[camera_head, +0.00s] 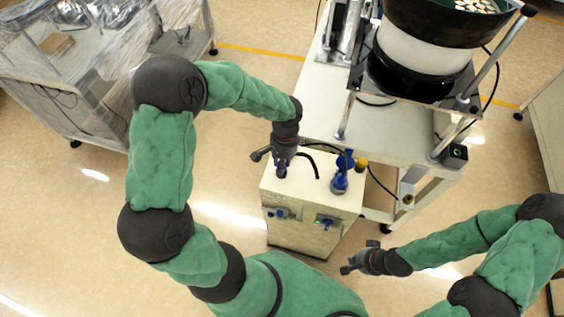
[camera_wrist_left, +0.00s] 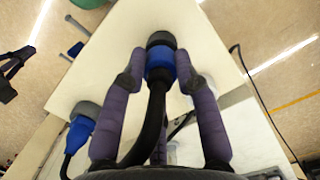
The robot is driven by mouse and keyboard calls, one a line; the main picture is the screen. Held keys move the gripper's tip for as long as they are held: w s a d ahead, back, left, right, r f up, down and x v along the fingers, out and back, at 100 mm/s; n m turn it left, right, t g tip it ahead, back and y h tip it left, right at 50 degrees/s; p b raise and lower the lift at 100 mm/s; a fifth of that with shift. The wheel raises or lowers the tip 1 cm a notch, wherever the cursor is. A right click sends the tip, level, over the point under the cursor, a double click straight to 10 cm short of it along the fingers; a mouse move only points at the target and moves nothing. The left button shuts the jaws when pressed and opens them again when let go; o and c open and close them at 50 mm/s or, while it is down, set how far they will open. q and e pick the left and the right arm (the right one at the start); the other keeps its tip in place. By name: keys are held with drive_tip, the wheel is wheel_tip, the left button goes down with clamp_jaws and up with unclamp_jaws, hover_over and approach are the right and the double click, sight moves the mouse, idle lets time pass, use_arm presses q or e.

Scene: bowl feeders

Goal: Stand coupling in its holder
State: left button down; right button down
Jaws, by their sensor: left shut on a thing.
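My left gripper (camera_head: 283,165) is over the left part of the top of the pale box (camera_head: 310,196). In the left wrist view its purple fingers (camera_wrist_left: 160,80) are closed around a blue coupling (camera_wrist_left: 160,65) with a black cable running back between them. A dark round end (camera_wrist_left: 160,39) shows at the coupling's far end, against the pale top; I cannot tell whether it is seated in a holder. A second blue coupling (camera_head: 340,181) stands at the right of the box top and also shows in the left wrist view (camera_wrist_left: 80,132). My right gripper (camera_head: 362,261) is open and empty, low beside the box.
A bowl feeder (camera_head: 425,50) stands on a pale table (camera_head: 390,135) behind the box. Blue fittings (camera_head: 326,222) stick out of the box's front. A wrapped cart (camera_head: 90,75) stands at the far left. The floor between is clear.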

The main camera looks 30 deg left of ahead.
use_arm(q)
drive_tip(key=shift+f, duration=0.2)
drive_tip(key=c, duration=0.7)
unclamp_jaws()
drive_tip(key=shift+o, duration=0.2)
drive_tip(key=shift+r, duration=0.15)
drive_tip(key=shift+w+r+p, duration=0.2)
drive_tip(key=shift+r+p, duration=1.15)
drive_tip(key=shift+r, duration=0.4)
drive_tip(key=shift+w+r+p, duration=0.15)
drive_tip(key=shift+r+p, duration=1.2)
drive_tip(key=shift+r, duration=0.4)
